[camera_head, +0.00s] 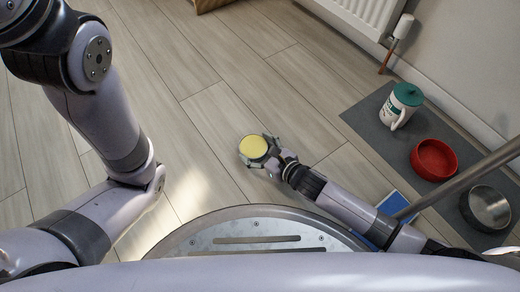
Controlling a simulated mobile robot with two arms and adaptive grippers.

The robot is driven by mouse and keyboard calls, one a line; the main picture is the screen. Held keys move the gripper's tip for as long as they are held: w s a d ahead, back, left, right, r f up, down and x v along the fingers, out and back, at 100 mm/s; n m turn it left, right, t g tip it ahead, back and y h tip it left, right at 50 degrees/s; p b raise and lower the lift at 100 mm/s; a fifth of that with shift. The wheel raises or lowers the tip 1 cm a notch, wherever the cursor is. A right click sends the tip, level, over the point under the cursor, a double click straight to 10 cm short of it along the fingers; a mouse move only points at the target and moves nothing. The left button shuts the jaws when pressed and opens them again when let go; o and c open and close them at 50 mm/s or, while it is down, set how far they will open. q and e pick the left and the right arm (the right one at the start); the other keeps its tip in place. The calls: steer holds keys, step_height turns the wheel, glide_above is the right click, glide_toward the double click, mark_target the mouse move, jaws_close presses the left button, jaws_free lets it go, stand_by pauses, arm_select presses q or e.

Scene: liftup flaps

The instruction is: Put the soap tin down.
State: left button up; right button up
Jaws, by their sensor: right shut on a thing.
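The soap tin (254,146) is a round, yellow-topped tin with a darker rim. It is in the middle of the head view, above the wood floor. My right gripper (261,148) is shut on it, with its fingers around the tin's side. The gap between the tin and the floor is hard to judge from above. My left arm comes in from the left side, but its gripper is not in view.
A dark grey mat (365,118) at the right bears a white and teal jug (399,108), a red bowl (434,159) and a metal bowl (487,208). A radiator (362,14) is on the wall. A metal pole slants in at right. The floor left of the tin is clear.

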steer(key=o, duration=1.4)
steer(key=shift+s+d+r+p, duration=0.15)
steer(key=shift+s+r+p, duration=0.05)
steer(key=shift+r+p, duration=0.1)
steer(key=p+v, duration=0.6)
steer(key=v, duration=0.4)
steer(key=shift+s+d, duration=0.15)
steer(key=shift+s, duration=0.05)
steer(key=shift+s+d+r+p, duration=0.1)
steer(key=shift+s+d+p, duration=0.25)
steer(key=shift+p, duration=0.05)
